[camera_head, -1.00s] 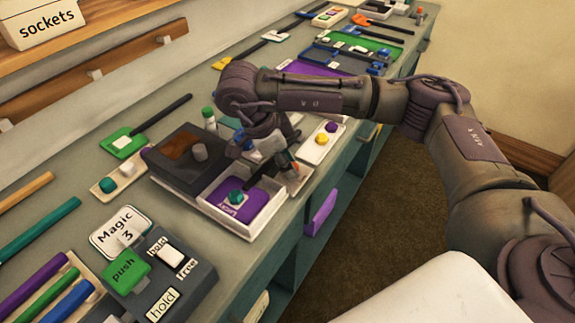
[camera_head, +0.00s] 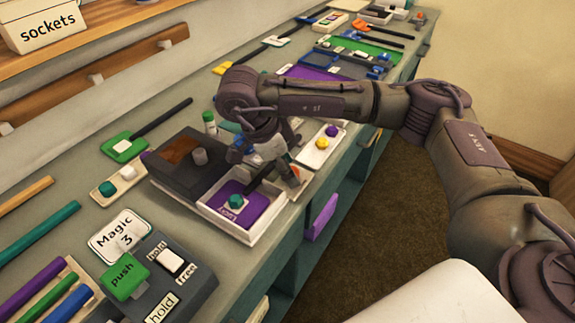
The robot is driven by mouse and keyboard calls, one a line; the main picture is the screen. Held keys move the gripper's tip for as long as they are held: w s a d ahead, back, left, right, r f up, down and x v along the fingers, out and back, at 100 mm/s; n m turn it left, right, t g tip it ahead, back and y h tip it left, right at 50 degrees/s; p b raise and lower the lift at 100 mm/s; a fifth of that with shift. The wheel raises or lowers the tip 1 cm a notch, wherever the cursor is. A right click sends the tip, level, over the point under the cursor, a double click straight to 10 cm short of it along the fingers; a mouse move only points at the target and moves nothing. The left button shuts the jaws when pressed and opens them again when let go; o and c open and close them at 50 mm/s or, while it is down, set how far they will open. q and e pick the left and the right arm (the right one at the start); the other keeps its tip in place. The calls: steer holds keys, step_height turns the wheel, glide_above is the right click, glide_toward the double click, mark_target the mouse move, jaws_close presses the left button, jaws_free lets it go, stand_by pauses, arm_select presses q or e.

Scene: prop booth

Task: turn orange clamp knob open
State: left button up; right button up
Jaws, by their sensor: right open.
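My right gripper (camera_head: 275,178) is open and points down at the bench, just behind the white tray (camera_head: 255,236). A small orange-red part (camera_head: 296,170) shows beside its right finger, close to the bench's front edge. It may be the orange clamp knob, but the gripper covers most of that spot, so I cannot tell its shape or whether the gripper touches it. My left gripper is out of view.
The white tray holds a purple plate with a teal knob (camera_head: 236,201). A dark box (camera_head: 185,174) stands left of it. A white board with yellow and purple knobs (camera_head: 318,155) lies beyond the gripper. A purple drawer (camera_head: 322,215) juts from the bench front.

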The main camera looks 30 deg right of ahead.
steer(key=shift+r, duration=0.1)
steer(key=v, duration=1.1)
steer(key=shift+a+r, duration=0.3)
steer(key=shift+r, duration=0.05)
steer(key=shift+w, duration=0.1)
